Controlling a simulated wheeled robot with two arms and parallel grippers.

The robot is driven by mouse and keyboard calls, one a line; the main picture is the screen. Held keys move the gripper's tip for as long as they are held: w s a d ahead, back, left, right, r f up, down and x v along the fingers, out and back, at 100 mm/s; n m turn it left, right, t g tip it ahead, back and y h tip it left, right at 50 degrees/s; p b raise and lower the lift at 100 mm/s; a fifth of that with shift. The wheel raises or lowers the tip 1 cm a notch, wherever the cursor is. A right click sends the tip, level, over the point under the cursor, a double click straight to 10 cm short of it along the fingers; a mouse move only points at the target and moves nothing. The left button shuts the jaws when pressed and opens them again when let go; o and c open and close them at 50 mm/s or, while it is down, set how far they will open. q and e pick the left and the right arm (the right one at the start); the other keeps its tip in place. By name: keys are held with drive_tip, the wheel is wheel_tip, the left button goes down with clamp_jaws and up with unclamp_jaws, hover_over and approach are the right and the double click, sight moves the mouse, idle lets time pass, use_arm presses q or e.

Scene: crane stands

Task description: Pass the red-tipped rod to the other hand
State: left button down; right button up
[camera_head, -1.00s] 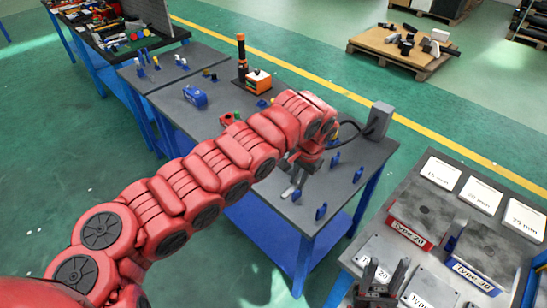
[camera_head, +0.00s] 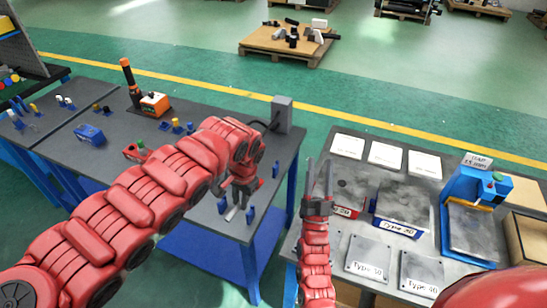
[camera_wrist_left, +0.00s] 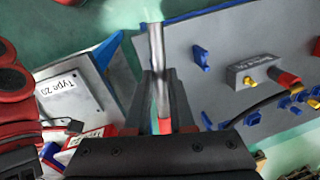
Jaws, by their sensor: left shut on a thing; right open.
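My left gripper (camera_head: 238,203) is over the front right part of the left table. It is shut on the red-tipped rod, whose silver part (camera_head: 232,212) shows just below the fingers. In the left wrist view the rod's silver shaft (camera_wrist_left: 157,52) sticks out beyond the fingers (camera_wrist_left: 162,85), and its red tip (camera_wrist_left: 165,125) lies between them, close to the palm. My right gripper (camera_head: 318,172) is open and empty, fingers pointing up in the picture, in front of the left edge of the right table. It is apart from the rod.
The left table (camera_head: 65,165) holds small blue holders (camera_head: 250,214), a blue block (camera_head: 89,134), an orange device (camera_head: 154,103) and a grey post (camera_head: 282,114). The right table (camera_head: 335,252) holds labelled plates (camera_head: 367,264) and a blue press (camera_head: 462,190). A gap separates the tables.

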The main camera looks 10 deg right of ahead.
drive_tip(key=w+d+f+m+g+y, duration=0.1)
drive_tip(key=w+d+f+m+g, duration=0.15)
drive_tip(key=w, duration=0.45)
drive_tip(key=w+d+f+m+g+y, duration=0.1)
drive_tip(key=w+d+f+g+y, duration=0.15)
drive_tip(key=w, duration=0.55)
drive_tip(key=w+a+f+g+y, duration=0.2)
drive_tip(key=w+a+g+y, duration=0.4)
drive_tip(key=w, duration=0.4)
drive_tip(key=s+a+r+n+g+y, duration=0.3)
drive_tip(key=a+r+g+y, duration=0.15)
drive_tip(key=a+y, duration=0.3)
drive_tip(key=s+a+r+n+g, duration=0.25)
drive_tip(key=s+g, duration=0.65)
drive_tip(key=s, duration=0.6)
drive_tip(key=shift+g, duration=0.25)
drive_tip(key=x, duration=1.1)
drive_tip(key=shift+s+d+f, duration=0.1)
drive_tip(key=shift+d+f, duration=0.15)
